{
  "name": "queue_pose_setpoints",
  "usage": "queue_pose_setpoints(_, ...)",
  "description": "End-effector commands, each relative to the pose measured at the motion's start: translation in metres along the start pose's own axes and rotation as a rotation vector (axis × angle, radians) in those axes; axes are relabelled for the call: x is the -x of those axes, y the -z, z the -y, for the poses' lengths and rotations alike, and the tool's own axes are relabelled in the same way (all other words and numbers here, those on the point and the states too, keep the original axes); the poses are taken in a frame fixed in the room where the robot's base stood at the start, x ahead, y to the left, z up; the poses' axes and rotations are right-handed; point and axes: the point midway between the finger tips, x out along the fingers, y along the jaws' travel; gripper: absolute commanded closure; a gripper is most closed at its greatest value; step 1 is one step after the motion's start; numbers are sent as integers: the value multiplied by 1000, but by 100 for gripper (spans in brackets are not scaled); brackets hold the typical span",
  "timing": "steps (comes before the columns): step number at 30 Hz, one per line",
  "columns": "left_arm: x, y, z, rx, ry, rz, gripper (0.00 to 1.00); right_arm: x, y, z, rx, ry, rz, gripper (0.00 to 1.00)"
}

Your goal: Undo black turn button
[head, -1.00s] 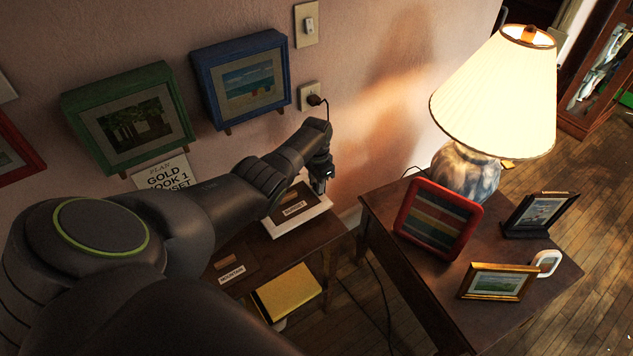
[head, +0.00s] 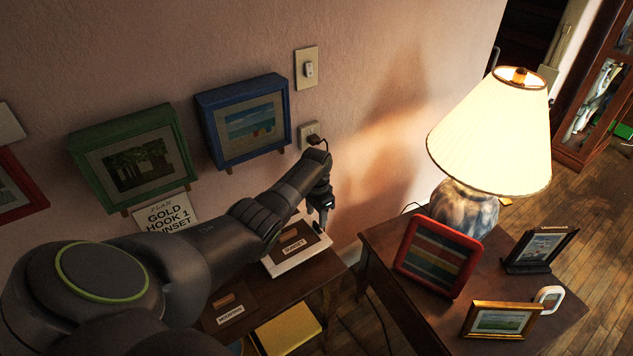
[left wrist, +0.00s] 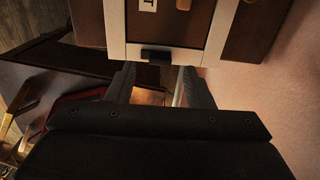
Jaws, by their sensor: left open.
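A small black turn button (left wrist: 156,56) sits on the light edge of a white frame (left wrist: 205,35) in the left wrist view. The frame lies back-up on the small table and has a brown backing marked SUNSET (head: 293,246). My left gripper (left wrist: 160,78) is open, its two fingers apart on either side of the button's line and just short of it; contact cannot be told. In the head view the left gripper (head: 321,218) is over the frame's right end and hides the button. My right gripper is not in view.
A brown board marked MOUNTAIN (head: 230,304) and a yellow item (head: 287,329) are nearer me. The side table (head: 400,262) to the right holds a lit lamp (head: 490,135), a red frame (head: 437,255) and several small frames. Green and blue frames hang on the wall behind my arm.

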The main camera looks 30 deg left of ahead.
Motion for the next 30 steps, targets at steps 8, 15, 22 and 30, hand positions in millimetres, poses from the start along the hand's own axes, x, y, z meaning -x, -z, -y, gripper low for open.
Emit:
queue_pose_setpoints(8, 51, 1, 1, -1, 2, -4, 53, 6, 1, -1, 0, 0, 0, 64)
queue_pose_setpoints(15, 99, 1, 1, -1, 3, -5, 53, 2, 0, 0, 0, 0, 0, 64)
queue_pose_setpoints(22, 134, 1, 0, -1, 1, -2, 53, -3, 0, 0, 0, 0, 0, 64)
queue_pose_setpoints(30, 144, 0, 0, 0, -1, 1, 53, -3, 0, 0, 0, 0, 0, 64)
